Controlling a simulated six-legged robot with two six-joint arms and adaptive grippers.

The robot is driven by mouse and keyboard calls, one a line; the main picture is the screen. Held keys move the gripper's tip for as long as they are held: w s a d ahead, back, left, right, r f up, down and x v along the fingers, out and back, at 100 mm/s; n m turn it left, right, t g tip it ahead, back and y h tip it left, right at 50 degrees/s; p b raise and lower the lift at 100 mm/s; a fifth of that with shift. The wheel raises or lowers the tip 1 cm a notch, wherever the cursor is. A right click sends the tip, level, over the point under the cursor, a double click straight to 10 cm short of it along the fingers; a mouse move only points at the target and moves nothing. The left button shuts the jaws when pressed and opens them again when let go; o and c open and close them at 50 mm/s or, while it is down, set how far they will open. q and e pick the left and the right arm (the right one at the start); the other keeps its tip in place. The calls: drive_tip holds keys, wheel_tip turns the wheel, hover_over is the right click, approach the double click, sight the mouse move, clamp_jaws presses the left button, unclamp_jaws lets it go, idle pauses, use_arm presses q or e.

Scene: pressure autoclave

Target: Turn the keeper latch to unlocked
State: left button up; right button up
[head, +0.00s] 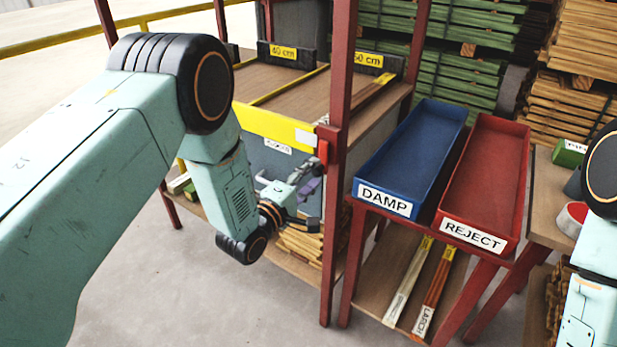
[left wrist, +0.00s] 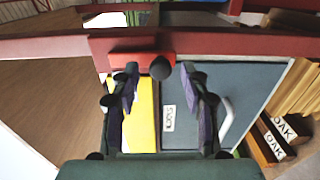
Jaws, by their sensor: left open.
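The keeper latch shows as a red piece (head: 323,151) on the red post, at the right end of the yellow-edged blue-grey front panel (head: 300,168). In the left wrist view it is a red plate (left wrist: 125,61) with a dark round knob (left wrist: 160,67). My left gripper (head: 312,178) is open and empty, in front of the panel and just below the latch. In the left wrist view its two fingers (left wrist: 160,88) stand apart, with the knob between and beyond their tips. Contact cannot be told. My right gripper is out of view.
A red post (head: 339,90) rises beside the latch. The blue DAMP tray (head: 388,206) and red REJECT tray (head: 472,235) stand on a red stand to the right. Wood strips lie on lower shelves. A pale handle (left wrist: 228,118) sits on the panel. The floor in front is clear.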

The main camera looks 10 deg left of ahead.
use_arm(q)
drive_tip(key=v, duration=1.2)
drive_tip(key=s+a+f+m+g+y, duration=0.1)
drive_tip(key=s+f+m+g+y, duration=0.1)
drive_tip(key=s+f+m+g, duration=0.45)
drive_tip(key=s+a+f+m+g+y, duration=0.1)
drive_tip(key=s+f+m+g+y, duration=0.2)
drive_tip(key=f, duration=0.6)
drive_tip(key=s+a+f+m+g, duration=0.1)
drive_tip(key=s+f+m+g, duration=0.1)
drive_tip(key=s, duration=1)
drive_tip(key=s+a+f+m+g+y, duration=0.1)
drive_tip(key=s+g, duration=0.4)
drive_tip(key=s, duration=0.6)
drive_tip(key=shift+s+f+m, duration=0.4)
drive_tip(key=shift+f+m, duration=0.25)
drive_tip(key=shift+f, duration=0.2)
drive_tip(key=shift+o, duration=0.2)
drive_tip(key=shift+g, duration=0.25)
